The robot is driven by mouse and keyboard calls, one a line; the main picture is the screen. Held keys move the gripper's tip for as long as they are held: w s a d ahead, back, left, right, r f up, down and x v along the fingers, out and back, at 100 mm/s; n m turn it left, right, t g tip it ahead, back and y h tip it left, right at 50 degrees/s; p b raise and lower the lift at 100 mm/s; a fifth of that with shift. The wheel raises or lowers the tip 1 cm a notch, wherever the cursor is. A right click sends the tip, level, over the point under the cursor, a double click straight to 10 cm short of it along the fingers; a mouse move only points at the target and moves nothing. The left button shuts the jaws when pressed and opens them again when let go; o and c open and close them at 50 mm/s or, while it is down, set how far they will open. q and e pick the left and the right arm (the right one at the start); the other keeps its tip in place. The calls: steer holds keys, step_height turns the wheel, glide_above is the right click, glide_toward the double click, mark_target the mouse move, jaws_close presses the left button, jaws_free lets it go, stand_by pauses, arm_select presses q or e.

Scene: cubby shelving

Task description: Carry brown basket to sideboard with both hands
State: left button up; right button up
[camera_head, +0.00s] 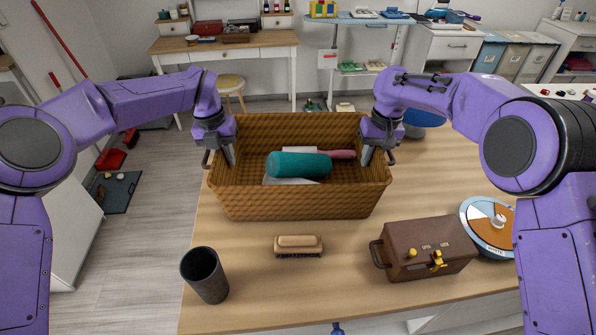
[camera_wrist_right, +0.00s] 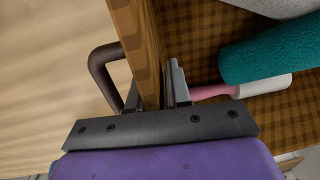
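The brown basket (camera_head: 300,203) is a woven rectangular box on the wooden table, upright, with a dark handle at each side. Inside lie a teal cylinder (camera_head: 298,165), a pink-handled item (camera_head: 342,154) and something pale. My left gripper (camera_head: 228,156) is at the basket's left wall, one finger showing inside. My right gripper (camera_head: 368,156) is at the right wall. In the right wrist view, its fingers (camera_wrist_right: 155,95) straddle the basket wall (camera_wrist_right: 137,35) and appear closed on it, beside the dark handle. The sideboard is not clearly identifiable; a wooden desk (camera_head: 225,50) stands at the back.
On the table, a dark cup (camera_head: 205,275), a brush (camera_head: 298,246), a brown case (camera_head: 425,248) and a round blue-rimmed object (camera_head: 488,225) stand in front of the basket. A stool (camera_head: 230,84) stands before the desk.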

arm_select(q)
steer(key=shift+s, duration=0.45)
arm_select(e)
steer(key=shift+s, duration=0.5)
arm_select(q)
steer(key=shift+w+d+f, duration=0.1)
steer(key=shift+w+f, duration=0.1)
steer(key=shift+w, duration=0.15)
arm_select(e)
steer(key=shift+w+f, duration=0.25)
steer(key=shift+w, duration=0.1)
arm_select(q)
steer(key=shift+w+f, duration=0.1)
jaws_close()
arm_select(e)
steer(key=shift+w, duration=0.1)
jaws_close()
arm_select(q)
steer(key=shift+r, duration=0.2)
arm_select(e)
steer(key=shift+r, duration=0.1)
steer(key=shift+d, duration=0.1)
